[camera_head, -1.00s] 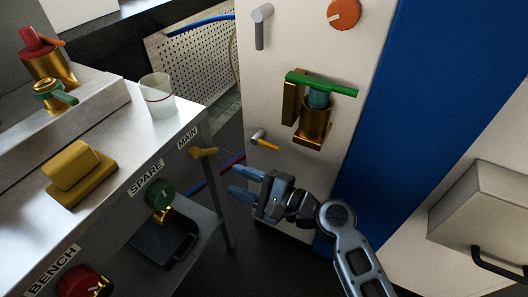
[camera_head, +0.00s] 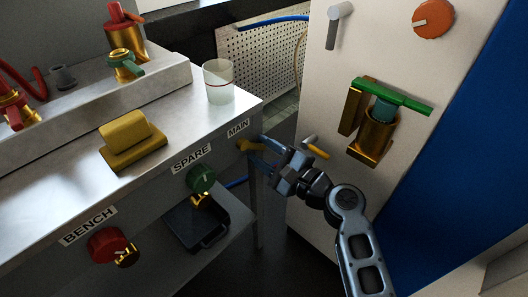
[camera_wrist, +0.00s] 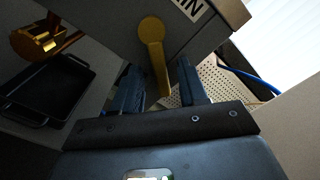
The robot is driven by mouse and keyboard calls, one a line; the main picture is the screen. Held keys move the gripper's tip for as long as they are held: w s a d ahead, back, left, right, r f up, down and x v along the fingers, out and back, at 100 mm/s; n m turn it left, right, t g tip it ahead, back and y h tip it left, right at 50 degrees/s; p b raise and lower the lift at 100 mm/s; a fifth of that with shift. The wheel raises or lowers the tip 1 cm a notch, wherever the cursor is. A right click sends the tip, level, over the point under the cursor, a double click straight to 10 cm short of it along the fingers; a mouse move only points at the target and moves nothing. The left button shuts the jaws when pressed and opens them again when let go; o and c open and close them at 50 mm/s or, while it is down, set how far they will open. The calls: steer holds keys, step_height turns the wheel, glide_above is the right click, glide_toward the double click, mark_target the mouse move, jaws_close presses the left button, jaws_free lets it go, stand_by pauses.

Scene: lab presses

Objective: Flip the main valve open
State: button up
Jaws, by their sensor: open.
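The main valve's yellow lever (camera_head: 250,146) is on the bench front at the right corner, under the MAIN label (camera_head: 238,128). In the wrist view the yellow lever (camera_wrist: 152,50) hangs down from a round hub, its lower end between my fingers. My gripper (camera_head: 266,153) is open at the lever in the head view. In the wrist view my gripper (camera_wrist: 160,88) has one finger on each side of the lever, with gaps showing. I cannot tell whether either finger touches it. The head view partly hides the lever behind the fingers.
A green knob (camera_head: 201,179) under SPARE and a red knob (camera_head: 109,245) under BENCH sit left on the same front. A black tray (camera_head: 195,226) lies on the lower shelf. A white cabinet (camera_head: 330,100) with a green-handled brass valve (camera_head: 376,130) stands close on the right.

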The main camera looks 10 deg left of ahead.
jaws_close()
stand_by(0.3)
stand_by(0.4)
